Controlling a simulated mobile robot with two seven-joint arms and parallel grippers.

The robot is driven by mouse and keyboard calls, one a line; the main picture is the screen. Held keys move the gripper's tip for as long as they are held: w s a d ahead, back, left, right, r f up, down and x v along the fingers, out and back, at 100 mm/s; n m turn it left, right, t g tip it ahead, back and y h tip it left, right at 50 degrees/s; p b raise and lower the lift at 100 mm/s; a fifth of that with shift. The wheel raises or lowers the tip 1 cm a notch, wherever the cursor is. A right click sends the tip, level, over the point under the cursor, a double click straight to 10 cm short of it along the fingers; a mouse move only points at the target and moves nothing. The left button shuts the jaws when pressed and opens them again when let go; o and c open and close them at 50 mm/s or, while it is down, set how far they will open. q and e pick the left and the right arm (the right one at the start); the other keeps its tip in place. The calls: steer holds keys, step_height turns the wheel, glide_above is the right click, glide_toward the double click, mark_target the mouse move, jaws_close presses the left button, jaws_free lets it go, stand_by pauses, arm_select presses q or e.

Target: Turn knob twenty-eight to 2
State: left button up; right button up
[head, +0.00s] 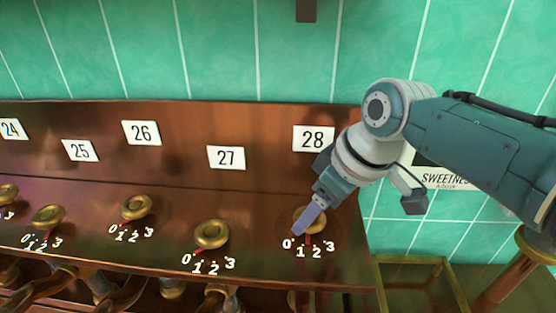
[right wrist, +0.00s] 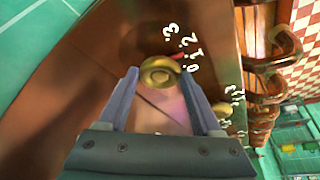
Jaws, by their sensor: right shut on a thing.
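Knob twenty-eight (head: 316,214) is a round brass knob on the copper panel, below the white 28 label (head: 314,138). Its red pointer (head: 308,239) points down between the 1 and the 2 of its dial; I cannot tell exactly which is closer. My right gripper (head: 306,222) reaches down to it from the upper right and covers its left part. In the right wrist view the brass knob (right wrist: 158,64) sits between the two fingertips of my right gripper (right wrist: 160,82), shut on it. The red pointer also shows there (right wrist: 178,56). My left gripper is not in view.
Knobs 27 (head: 211,234), 26 (head: 136,207) and 25 (head: 48,216) stand in a row to the left on the same panel (head: 270,200). A sign reading SWEETNESS (head: 447,178) is on the green tiled wall, partly behind my right arm. Pipes run below the panel.

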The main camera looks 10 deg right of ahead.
steer(key=n+b, duration=0.1)
steer(key=n, duration=0.1)
steer(key=shift+w+d+f+n+g+y+b, duration=0.1)
steer(key=shift+f+n+g+y+b, duration=0.05)
steer(key=shift+n+g+y+b, duration=0.2)
steer(key=shift+n+b, duration=0.35)
steer(key=o, duration=1.4)
steer(key=shift+c, duration=0.2)
steer(key=shift+r, duration=0.25)
